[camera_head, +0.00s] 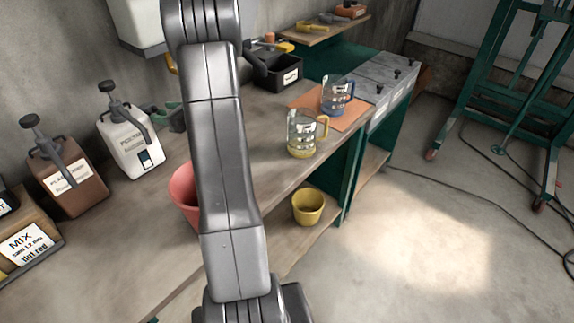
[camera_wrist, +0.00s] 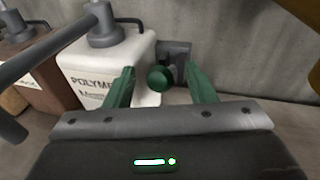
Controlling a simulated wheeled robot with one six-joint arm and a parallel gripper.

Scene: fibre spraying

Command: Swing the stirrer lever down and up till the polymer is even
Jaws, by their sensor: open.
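The white polymer jug (camera_head: 128,142), with a dark pump top, stands on the bench at the left in the head view. It also shows in the wrist view (camera_wrist: 108,62). A round green knob (camera_wrist: 160,79), apparently the stirrer lever's end, shows in front of a grey bracket (camera_wrist: 174,55) right of the jug. My gripper (camera_wrist: 160,68) is open, its green fingers spread to the left and right of the knob. Whether they touch it, I cannot tell. The rest of the lever and the polymer inside are hidden. In the head view, my arm covers part of the bench.
A brown jug (camera_head: 68,178) stands left of the polymer jug. A red cup (camera_head: 184,190) is partly behind my arm. Two clear measuring jugs, one yellow-handled (camera_head: 303,134) and one blue-handled (camera_head: 337,97), stand farther right. The wall (camera_wrist: 250,50) is close behind the bracket.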

